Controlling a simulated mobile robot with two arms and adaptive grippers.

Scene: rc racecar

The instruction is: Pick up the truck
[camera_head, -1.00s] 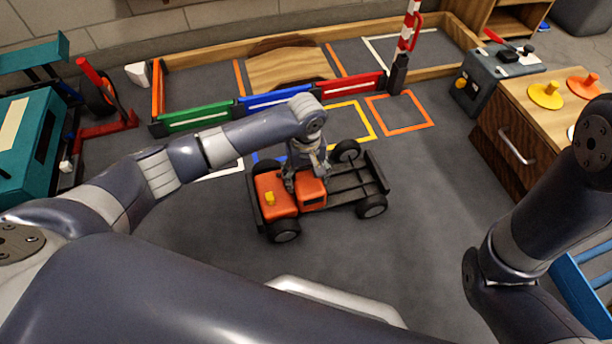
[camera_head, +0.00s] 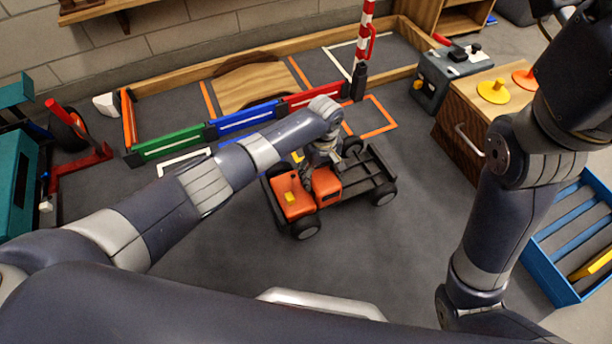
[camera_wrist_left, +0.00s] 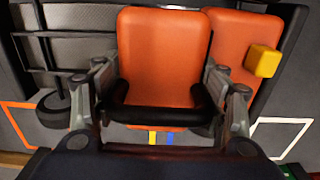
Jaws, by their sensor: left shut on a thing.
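The truck has an orange cab and hood (camera_head: 297,207), a dark flat bed (camera_head: 355,180) and black wheels with grey hubs. It is level, over the grey floor in the middle of the head view. Whether its wheels touch the floor is unclear. My left gripper (camera_head: 308,182) comes down on it from above at the cab. In the left wrist view the fingers (camera_wrist_left: 160,100) lie on both sides of the orange cab (camera_wrist_left: 165,60), shut on it. A yellow block (camera_wrist_left: 263,60) sits on the hood beside it. My right arm crosses the right side; its gripper is out of view.
A low wooden-framed pen (camera_head: 150,92) with green, blue and red barriers (camera_head: 248,118) lies behind the truck. A striped post (camera_head: 364,40) stands at its corner. A wooden cabinet (camera_head: 470,150) and blue crate (camera_head: 545,255) are right.

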